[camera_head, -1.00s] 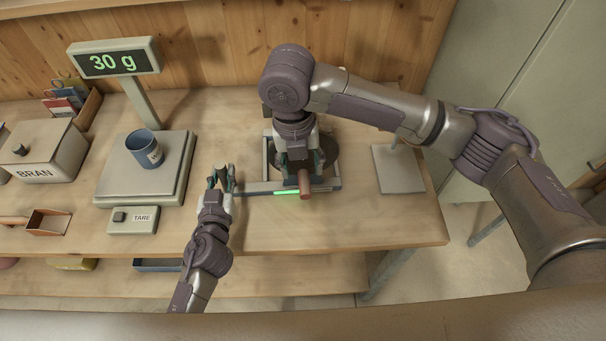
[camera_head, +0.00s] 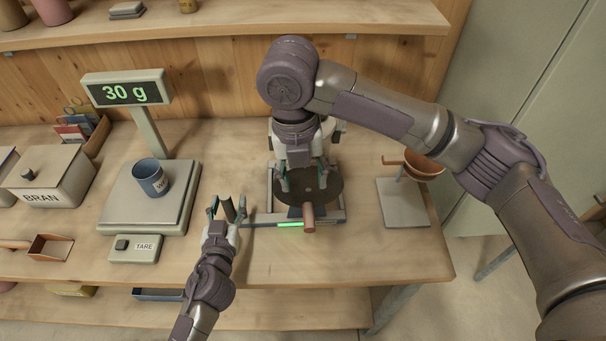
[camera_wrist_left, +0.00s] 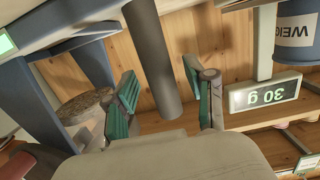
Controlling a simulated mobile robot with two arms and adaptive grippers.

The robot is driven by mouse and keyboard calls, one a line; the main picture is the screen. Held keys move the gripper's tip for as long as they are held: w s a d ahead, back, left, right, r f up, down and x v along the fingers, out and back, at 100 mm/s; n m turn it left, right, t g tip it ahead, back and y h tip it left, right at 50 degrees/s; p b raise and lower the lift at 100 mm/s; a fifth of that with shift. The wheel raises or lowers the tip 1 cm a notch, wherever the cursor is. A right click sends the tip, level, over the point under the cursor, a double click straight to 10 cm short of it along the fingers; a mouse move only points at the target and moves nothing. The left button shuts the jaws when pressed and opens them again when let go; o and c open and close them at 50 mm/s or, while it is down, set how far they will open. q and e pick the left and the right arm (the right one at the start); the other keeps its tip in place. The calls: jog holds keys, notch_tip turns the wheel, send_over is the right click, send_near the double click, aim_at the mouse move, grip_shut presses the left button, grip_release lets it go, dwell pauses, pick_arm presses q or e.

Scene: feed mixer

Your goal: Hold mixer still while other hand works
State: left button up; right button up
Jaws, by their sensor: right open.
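The mixer (camera_head: 340,214) stands on the bench at the middle of the head view, with a grey frame, a dark round top (camera_head: 325,188), a green-lit strip and a red-brown handle (camera_head: 308,220) at its front. A dark upright post (camera_head: 228,208) stands at its left end. My left gripper (camera_head: 227,211) is around this post. In the left wrist view the post (camera_wrist_left: 154,55) passes between the open fingers (camera_wrist_left: 158,95), with gaps visible on both sides. My right gripper (camera_head: 302,178) is open above the dark top, behind the handle, and partly hides the mixer.
A scale (camera_head: 125,222) reading 30 g stands to the left with a blue cup (camera_head: 152,178) on it. A BRAN box (camera_head: 60,180) and a small scoop (camera_head: 50,247) lie further left. A pale stand (camera_head: 402,205) with an orange-brown bowl (camera_head: 424,168) is to the right.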

pick_arm(q)
jog(key=s+r, duration=0.1)
jog(key=s, duration=1.1)
jog(key=shift+r, duration=0.4)
